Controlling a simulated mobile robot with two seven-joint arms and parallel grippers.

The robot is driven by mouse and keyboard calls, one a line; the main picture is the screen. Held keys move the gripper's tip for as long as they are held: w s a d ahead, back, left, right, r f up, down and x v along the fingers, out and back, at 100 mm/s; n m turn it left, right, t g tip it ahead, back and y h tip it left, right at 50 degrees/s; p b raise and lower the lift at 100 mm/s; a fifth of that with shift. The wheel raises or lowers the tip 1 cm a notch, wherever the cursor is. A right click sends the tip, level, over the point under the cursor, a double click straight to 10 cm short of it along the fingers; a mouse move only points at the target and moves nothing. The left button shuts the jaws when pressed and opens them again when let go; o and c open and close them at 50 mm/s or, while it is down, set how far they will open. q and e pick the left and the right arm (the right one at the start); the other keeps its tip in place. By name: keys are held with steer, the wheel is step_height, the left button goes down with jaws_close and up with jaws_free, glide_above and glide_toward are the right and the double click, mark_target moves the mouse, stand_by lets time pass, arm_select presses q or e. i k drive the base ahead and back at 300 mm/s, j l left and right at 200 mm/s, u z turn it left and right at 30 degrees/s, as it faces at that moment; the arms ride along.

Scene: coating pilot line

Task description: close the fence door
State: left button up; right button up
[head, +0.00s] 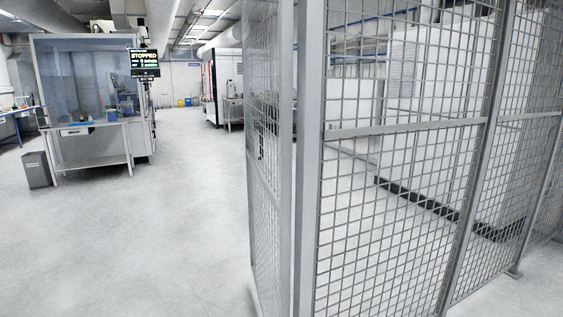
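The fence door (268,180) looks to be the narrow grey mesh panel in the middle of the head view, seen at a steep angle. A dark handle or latch (261,144) shows on it at about mid-height. The panel stands at an angle to the fence on the right, beside a thick grey post (308,170). A thin gap shows between panel and post. It looks swung out of line with the fence, but I cannot tell how far. Its bottom near corner is cut off. Neither of my grippers is in view.
Mesh fence panels (395,200) fill the right side, with white cabinets (445,110) behind. At left stand a glazed booth (85,75) with a table (90,148), a screen (144,64) reading STOPPED, and a grey bin (37,169). The floor (170,220) between is clear.

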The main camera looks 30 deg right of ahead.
mark_target(282, 201)
steer(key=l+z, duration=0.1)
steer(key=l, duration=2.2)
